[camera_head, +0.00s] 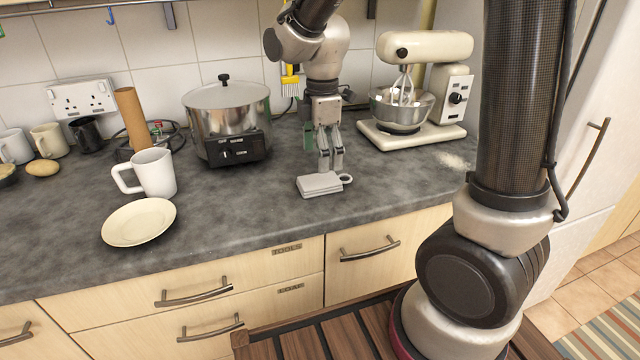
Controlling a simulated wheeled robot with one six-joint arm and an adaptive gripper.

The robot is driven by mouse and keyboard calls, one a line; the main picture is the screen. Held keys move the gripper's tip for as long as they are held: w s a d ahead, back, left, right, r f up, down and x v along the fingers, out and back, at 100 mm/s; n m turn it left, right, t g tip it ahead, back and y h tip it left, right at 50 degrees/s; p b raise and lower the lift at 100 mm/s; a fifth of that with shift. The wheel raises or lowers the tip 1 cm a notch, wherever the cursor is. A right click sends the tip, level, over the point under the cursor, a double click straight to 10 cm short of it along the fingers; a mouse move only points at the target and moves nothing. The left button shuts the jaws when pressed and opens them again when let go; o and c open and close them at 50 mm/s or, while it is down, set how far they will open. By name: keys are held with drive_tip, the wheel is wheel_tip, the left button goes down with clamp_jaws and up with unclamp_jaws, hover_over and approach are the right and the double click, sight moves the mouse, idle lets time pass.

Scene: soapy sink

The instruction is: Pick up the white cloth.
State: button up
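A folded white cloth (319,185) lies flat on the dark grey worktop, near its front edge. It looks light grey, with a small ring-shaped loop at its right end. My gripper (331,169) points down just behind and above the cloth. Its two fingers are apart with a narrow gap between them, and nothing shows in the gap. I cannot tell whether a fingertip touches the cloth.
A steel pot (228,115) stands left of my gripper and a cream stand mixer (440,85) to the right. A white mug (156,172) and a cream plate (139,222) are farther left. A dark green object (308,136) stands close behind the fingers.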

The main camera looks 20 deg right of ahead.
sight(321, 179)
drive_tip(key=f, duration=0.7)
drive_tip(key=shift+w+d, duration=0.1)
drive_tip(key=shift+w, duration=0.3)
drive_tip(key=shift+c, duration=0.2)
drive_tip(key=shift+r, duration=0.1)
drive_tip(key=c, duration=1.1)
drive_tip(key=shift+o, duration=0.2)
wheel_tip(321, 179, up, 10)
drive_tip(key=o, duration=0.4)
drive_tip(key=shift+c, duration=1.5)
